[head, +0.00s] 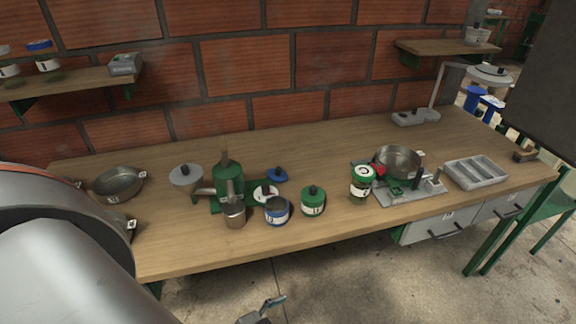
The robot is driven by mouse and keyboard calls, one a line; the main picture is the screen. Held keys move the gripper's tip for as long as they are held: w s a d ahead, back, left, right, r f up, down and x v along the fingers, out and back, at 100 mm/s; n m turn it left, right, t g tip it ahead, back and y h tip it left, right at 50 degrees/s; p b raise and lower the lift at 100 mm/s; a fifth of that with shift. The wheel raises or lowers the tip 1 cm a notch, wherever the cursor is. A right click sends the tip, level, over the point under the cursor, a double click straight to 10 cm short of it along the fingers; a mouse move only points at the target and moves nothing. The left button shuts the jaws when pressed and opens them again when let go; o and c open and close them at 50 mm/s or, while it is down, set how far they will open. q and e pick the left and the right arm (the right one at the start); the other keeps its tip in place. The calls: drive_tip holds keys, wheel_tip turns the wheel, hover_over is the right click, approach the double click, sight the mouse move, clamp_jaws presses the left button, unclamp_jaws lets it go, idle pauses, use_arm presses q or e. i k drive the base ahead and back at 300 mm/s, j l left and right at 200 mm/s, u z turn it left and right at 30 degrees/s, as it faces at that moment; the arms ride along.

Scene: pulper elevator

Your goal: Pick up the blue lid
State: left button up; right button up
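The blue lid (277,175) is small, with a dark knob on top. It lies on the wooden workbench (330,140), behind an open jar with a blue band (276,212) and right of the green pulper-like machine (228,185). A grey gripper tip (264,308), seemingly my left one, shows at the bottom edge, in front of and below the bench, well apart from the lid. Most of it is cut off, so its opening cannot be told. My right gripper is not in view.
A green-lidded jar (313,202) stands right of the blue-banded jar. A metal cup (235,213) stands by the machine. A white-and-green jar (362,183), a steel pot (397,161) and a grey tray (475,172) are farther right. The bench behind the lid is clear.

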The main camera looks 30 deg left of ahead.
sight(277, 174)
drive_tip(key=i+j+u, duration=0.1)
drive_tip(key=u, duration=1)
